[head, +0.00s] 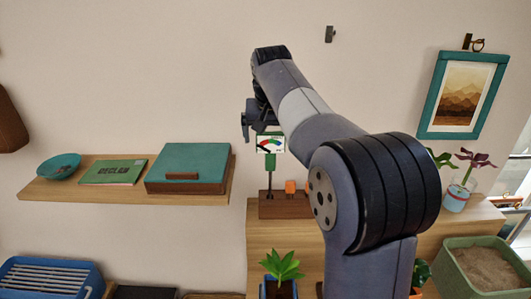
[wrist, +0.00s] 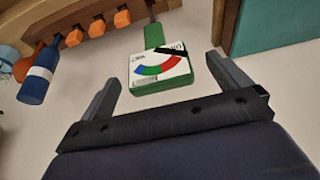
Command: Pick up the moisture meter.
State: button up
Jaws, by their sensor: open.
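The moisture meter is a green device with a white dial face marked in red, green and blue. In the head view the meter (head: 270,146) stands upright above a dark wooden rack, just below my gripper (head: 250,122). In the wrist view the meter (wrist: 160,68) lies ahead, between the lines of the two fingers and just beyond their tips. My gripper (wrist: 166,75) is open with nothing between its fingers. The meter's lower stem runs towards the rack.
The wooden rack (head: 285,207) has orange-handled tools (head: 290,187) beside the meter. A shelf at left holds a teal box (head: 188,162), a green book (head: 114,172) and a bowl (head: 58,167). A potted plant (head: 283,265) stands lower front.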

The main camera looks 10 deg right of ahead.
aim_at(270, 146)
jog(key=shift+p+x, duration=0.65)
jog(key=shift+x, duration=2.35)
jog(key=shift+d, duration=0.15)
jog(key=c, duration=1.1)
jog(key=shift+o, duration=0.2)
jog(key=shift+w+r, duration=0.1)
jog(key=shift+r, duration=0.1)
